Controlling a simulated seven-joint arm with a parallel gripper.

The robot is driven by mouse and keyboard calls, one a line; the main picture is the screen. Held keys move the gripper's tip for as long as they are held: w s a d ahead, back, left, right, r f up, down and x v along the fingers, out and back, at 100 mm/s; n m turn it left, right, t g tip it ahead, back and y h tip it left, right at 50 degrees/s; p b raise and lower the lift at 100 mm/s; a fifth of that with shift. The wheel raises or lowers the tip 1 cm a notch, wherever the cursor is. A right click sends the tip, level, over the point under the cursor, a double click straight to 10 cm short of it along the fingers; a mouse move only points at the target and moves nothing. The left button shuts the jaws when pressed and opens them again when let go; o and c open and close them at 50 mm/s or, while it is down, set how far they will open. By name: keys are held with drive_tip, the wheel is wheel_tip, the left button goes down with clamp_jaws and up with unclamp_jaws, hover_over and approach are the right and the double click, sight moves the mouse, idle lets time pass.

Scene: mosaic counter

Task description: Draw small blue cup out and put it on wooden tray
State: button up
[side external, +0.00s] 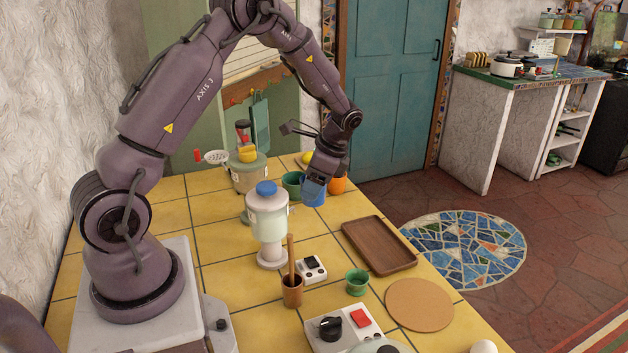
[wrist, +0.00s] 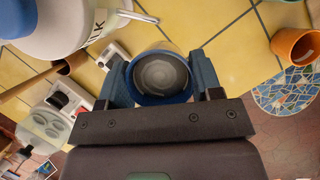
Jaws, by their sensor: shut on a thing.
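The small blue cup (side external: 312,194) is at the far part of the counter, between a green cup and an orange cup. My gripper (side external: 317,180) is shut on it from above. In the wrist view the blue cup (wrist: 161,98) sits between the two fingers of my gripper (wrist: 160,85), its round opening facing the camera and its inside looking grey. I cannot tell whether its base touches the counter. The wooden tray (side external: 380,247) lies flat and empty at the counter's right edge, nearer the camera than the cup. It is not clearly seen in the wrist view.
The green cup (side external: 291,182) is left of the blue cup; the orange cup (side external: 338,185) is right. A blue-capped bottle (side external: 268,225) stands left of the tray. A mortar-like cup with a stick (side external: 292,290), small green cup (side external: 357,283) and cork mat (side external: 420,305) are nearer.

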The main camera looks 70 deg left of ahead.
sight(304, 203)
drive_tip(key=shift+w+x, duration=0.2)
drive_tip(key=shift+x, duration=2.1)
drive_tip(key=shift+x, duration=0.8)
drive_tip(key=shift+s+f, duration=0.25)
drive_tip(key=shift+f, duration=0.3)
drive_tip(key=c, duration=0.3)
drive_tip(key=shift+f, duration=0.25)
drive_tip(key=shift+s+a, duration=0.1)
drive_tip(key=shift+c, duration=0.6)
drive_tip(key=shift+f, duration=0.2)
drive_tip(key=shift+w+x, duration=0.2)
drive_tip(key=shift+x, duration=1)
drive_tip(key=shift+w+f, duration=0.1)
drive_tip(key=shift+f, duration=0.3)
